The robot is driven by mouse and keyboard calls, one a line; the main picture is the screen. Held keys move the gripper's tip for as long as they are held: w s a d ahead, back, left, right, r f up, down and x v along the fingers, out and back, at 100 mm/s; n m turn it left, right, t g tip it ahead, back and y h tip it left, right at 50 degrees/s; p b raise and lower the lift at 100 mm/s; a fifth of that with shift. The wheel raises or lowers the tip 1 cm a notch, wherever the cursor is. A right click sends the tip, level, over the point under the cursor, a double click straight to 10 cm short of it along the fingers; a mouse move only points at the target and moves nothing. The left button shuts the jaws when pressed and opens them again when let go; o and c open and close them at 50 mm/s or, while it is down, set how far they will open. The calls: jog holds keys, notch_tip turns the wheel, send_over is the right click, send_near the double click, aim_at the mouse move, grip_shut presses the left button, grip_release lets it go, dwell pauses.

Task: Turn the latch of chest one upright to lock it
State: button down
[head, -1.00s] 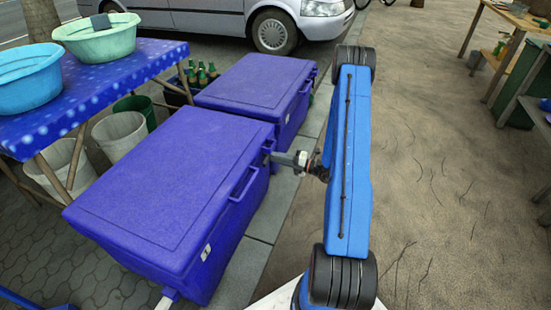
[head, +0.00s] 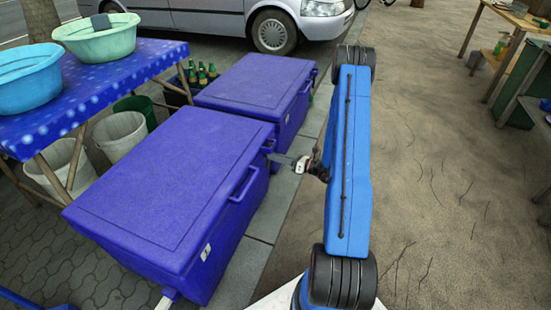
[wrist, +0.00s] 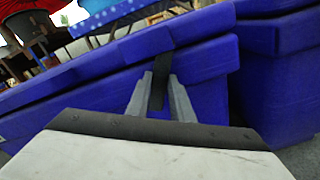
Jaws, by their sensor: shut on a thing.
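The near blue chest (head: 170,190) is closed, with a handle on its side facing my arm; no number is readable on it. My gripper (head: 274,158) reaches that side near its far corner. In the wrist view, the two grey fingers of my gripper (wrist: 160,98) stand on either side of a dark, narrow latch (wrist: 161,68) and are shut on it. The latch crosses the seam between lid and body. It looks tilted, not quite square to the lid's edge.
A second blue chest (head: 255,88) stands close behind the first and shows at right in the wrist view (wrist: 280,60). A table with a blue cloth (head: 130,70) and basins stands at left.

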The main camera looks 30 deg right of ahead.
jog(key=n, duration=0.5)
jog(key=shift+n, duration=0.4)
dwell(0.3)
jog(key=c, duration=1.6)
grip_release()
jog(key=shift+o, duration=0.2)
jog(key=shift+s+d, duration=0.15)
jog(key=v, duration=1.7)
jog(key=shift+s+d+f, duration=0.1)
